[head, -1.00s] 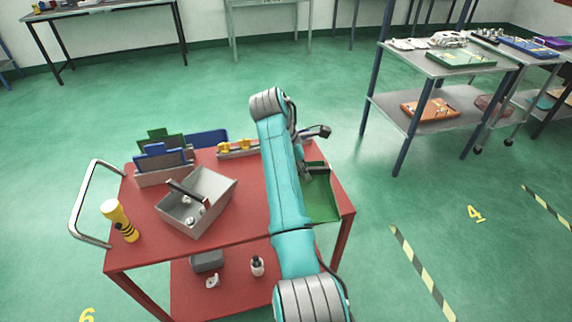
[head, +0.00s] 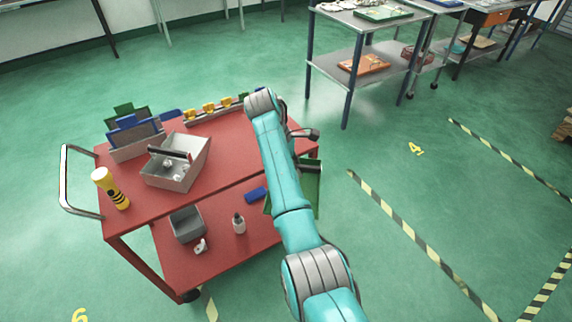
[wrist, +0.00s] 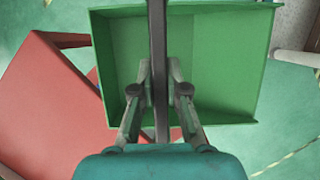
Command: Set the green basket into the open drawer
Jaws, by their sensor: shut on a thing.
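The green basket (head: 311,190) hangs at the right end of the red cart, partly hidden behind my arm. In the wrist view the open, empty basket (wrist: 225,60) fills the upper middle, with a dark bar handle (wrist: 158,40) across it. My gripper (wrist: 159,92) is shut on that handle, one finger on each side. Green floor and the red cart show around the basket below. An orange box-like part (head: 490,18) sits under a far bench top at the upper right; I cannot tell whether it is the open drawer.
The red cart (head: 235,150) carries a grey tote (head: 190,175), a yellow flashlight (head: 110,187) and a rack with yellow parts. A metal shelf table (head: 400,35) stands at the back right, with more benches beyond. The floor (head: 400,190) to the right is open, with striped lines.

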